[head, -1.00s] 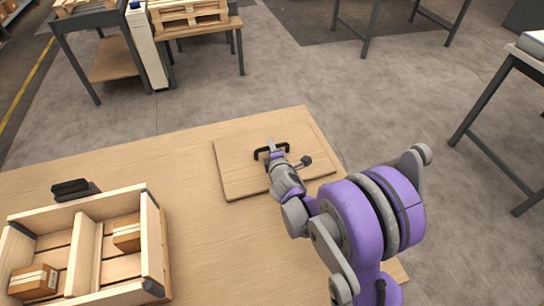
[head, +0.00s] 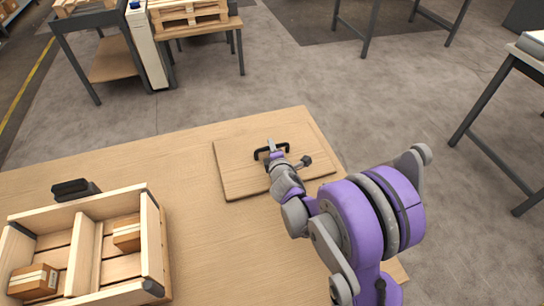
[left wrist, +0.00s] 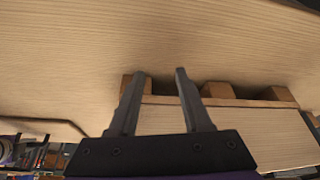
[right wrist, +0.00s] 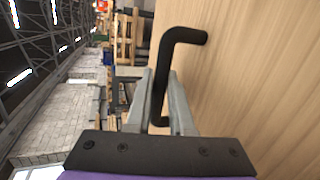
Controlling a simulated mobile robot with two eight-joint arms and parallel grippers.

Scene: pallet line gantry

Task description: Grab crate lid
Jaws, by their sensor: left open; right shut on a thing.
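The crate lid (head: 235,168) is a flat wooden board with a black bar handle (head: 286,147), lying on the right part of the wooden table. My right gripper (head: 272,150) is at the handle, over the lid. In the right wrist view its two fingers (right wrist: 159,100) are closed around the black handle (right wrist: 165,62), with the wooden lid (right wrist: 250,60) behind. The open crate (head: 95,205) stands at the table's left front, with a divider and small cardboard boxes inside. My left gripper (left wrist: 157,85) shows only in the left wrist view, fingers apart and empty, near wooden surfaces.
The table (head: 200,230) is clear between crate and lid. A black object (head: 75,189) stands behind the crate. Small brown boxes (head: 33,281) lie in the crate compartments. Further off are a bench with a pallet (head: 190,14) and other metal-legged tables.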

